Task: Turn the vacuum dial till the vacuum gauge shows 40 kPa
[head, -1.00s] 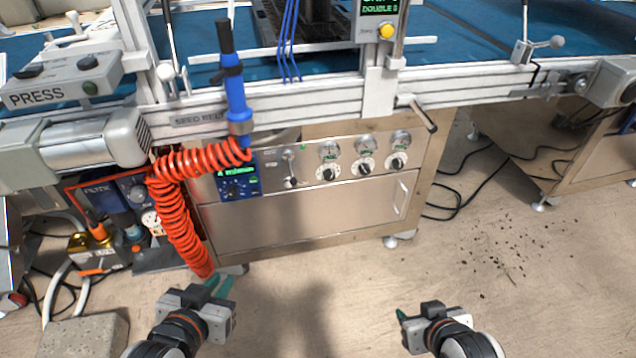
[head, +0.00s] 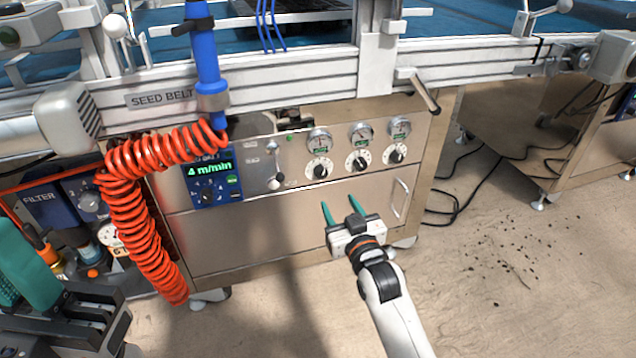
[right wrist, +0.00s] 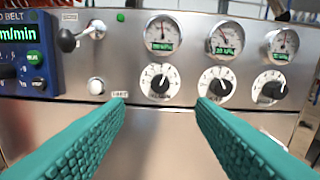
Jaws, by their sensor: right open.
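Three round gauges sit in a row on the steel panel: left (head: 319,139), middle (head: 360,133) and right (head: 399,128). Below each is a white-rimmed dial with a dark knob: left (head: 319,169), middle (head: 358,160) and right (head: 395,154). The lettering is too small to tell which pair is the vacuum one. The right wrist view shows the left dial (right wrist: 159,82), middle dial (right wrist: 216,85) and right dial (right wrist: 270,88). My right gripper (head: 340,203) is open and empty, below and in front of the dials. My left gripper is partly visible at the lower left.
A coiled red hose (head: 140,220) hangs farther left. A drawer handle (head: 401,198) is at the right, and a metal rail (head: 300,85) crosses above the panel.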

